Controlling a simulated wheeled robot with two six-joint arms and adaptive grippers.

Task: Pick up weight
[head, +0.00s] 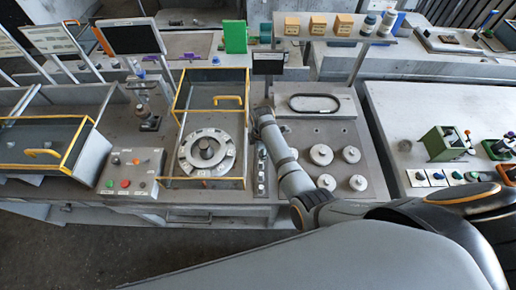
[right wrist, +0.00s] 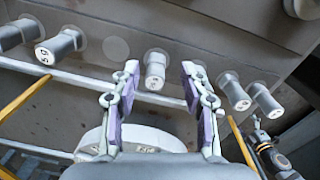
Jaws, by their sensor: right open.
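Several small grey cylindrical weights with marked end faces stand in a row in the right wrist view. One weight (right wrist: 155,70) lies between my right gripper's fingers (right wrist: 159,68), which are spread apart on either side of it; I cannot tell whether they touch it. A flat round mark shows left of this weight. In the head view my right arm reaches over the narrow strip (head: 262,178) beside the yellow-framed enclosure; the fingers cannot be made out there. A round labelled disc (head: 186,152) sits in that enclosure; a pale disc (right wrist: 130,140) shows below the fingers. My left gripper is not visible.
The enclosure's yellow frame (head: 246,100) stands close left of my right arm. Larger round weights (head: 321,154) stand on the plate to its right. A control box (head: 132,171) is left of the enclosure. A small dark screen (head: 268,62) stands behind.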

